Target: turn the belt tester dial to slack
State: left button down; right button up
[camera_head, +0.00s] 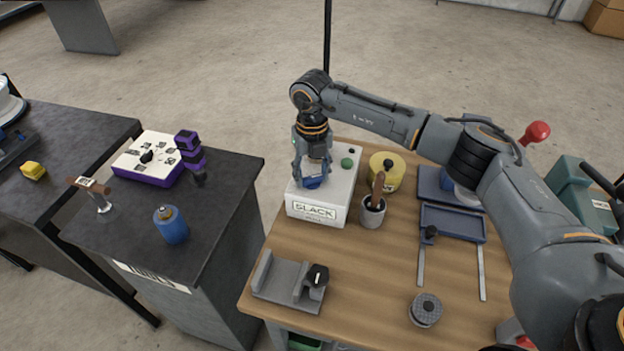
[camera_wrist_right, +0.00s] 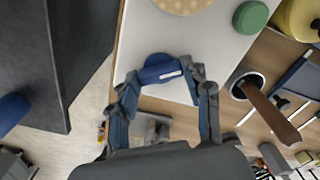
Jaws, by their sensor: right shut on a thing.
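The belt tester is a white box (camera_head: 338,195) at the back left corner of the wooden bench, with a SLACK plate (camera_head: 315,211) on its front face. Its blue dial (camera_head: 312,183) sits on the top, mostly hidden by my right gripper (camera_head: 313,168), which points down over it. In the right wrist view, the blue dial (camera_wrist_right: 160,70) has a white mark that points to the right. The fingers of my right gripper (camera_wrist_right: 165,78) are on either side of the dial, shut on it. My left gripper is not in view.
Right of the tester stand a grey cup with a wooden handle (camera_head: 372,212) and a yellow round container (camera_head: 386,170). A green button (camera_head: 346,163) is on the tester's top. A grey bracket (camera_head: 290,282) lies in front. The dark bench (camera_head: 215,215) is to the left.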

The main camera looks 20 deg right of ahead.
aim_at(312, 177)
jog(key=n+b, duration=0.3)
jog(key=n, duration=0.2)
jog(key=shift+f+n+b, duration=0.15)
jog(key=shift+n+b, duration=0.15)
jog(key=shift+b, duration=0.1)
jog(key=shift+n+b, duration=0.7)
jog(key=shift+n, duration=0.5)
jog(key=shift+n+b, duration=0.65)
jog(key=shift+n, duration=0.85)
jog(key=shift+r, duration=0.2)
jog(key=o, duration=1.2)
jog(key=shift+c, duration=0.2)
notch_tip(312, 177, up, 12)
